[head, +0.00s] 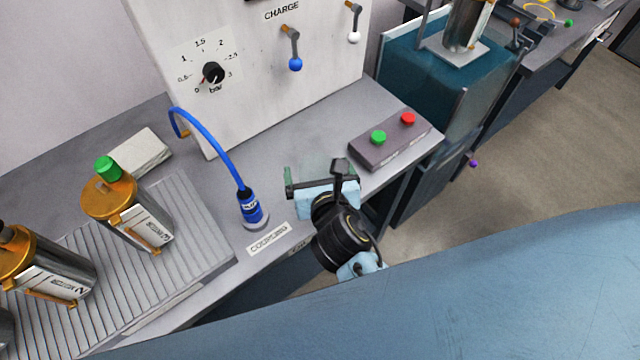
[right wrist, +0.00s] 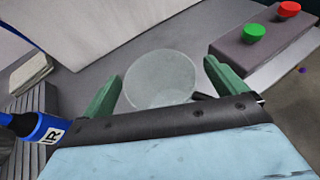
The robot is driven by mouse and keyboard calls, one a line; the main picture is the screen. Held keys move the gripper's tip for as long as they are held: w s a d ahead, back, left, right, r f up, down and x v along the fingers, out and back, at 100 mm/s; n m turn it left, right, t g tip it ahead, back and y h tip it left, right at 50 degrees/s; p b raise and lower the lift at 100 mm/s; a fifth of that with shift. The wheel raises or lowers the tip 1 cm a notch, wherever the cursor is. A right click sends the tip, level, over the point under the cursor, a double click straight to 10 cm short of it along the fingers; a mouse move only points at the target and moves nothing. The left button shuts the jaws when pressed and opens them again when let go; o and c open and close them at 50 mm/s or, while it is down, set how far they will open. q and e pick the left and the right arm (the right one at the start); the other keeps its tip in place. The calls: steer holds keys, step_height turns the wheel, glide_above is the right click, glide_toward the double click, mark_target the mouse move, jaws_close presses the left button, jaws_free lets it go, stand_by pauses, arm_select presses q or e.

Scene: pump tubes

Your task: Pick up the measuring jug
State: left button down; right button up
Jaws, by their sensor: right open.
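The measuring jug (right wrist: 158,80) is a clear, greyish round vessel on the grey bench, seen from above in the right wrist view. A dark piece, perhaps its handle, shows at its lower right, partly behind my gripper. In the head view the jug (head: 318,164) is faint and mostly hidden behind my right gripper (head: 321,175). My right gripper is open, its green fingers (right wrist: 163,86) apart on the left and right of the jug in the right wrist view. I cannot tell whether they touch it. My left gripper is not in view.
A blue coupling (head: 252,207) on a hose stands left of the gripper. A button box (head: 388,142) with green and red buttons lies to the right. The charge panel (head: 250,90) rises behind. Metal canisters (head: 145,222) stand on a ribbed mat at left.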

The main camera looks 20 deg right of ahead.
steer(key=shift+w, duration=0.1)
steer(key=c, duration=1.3)
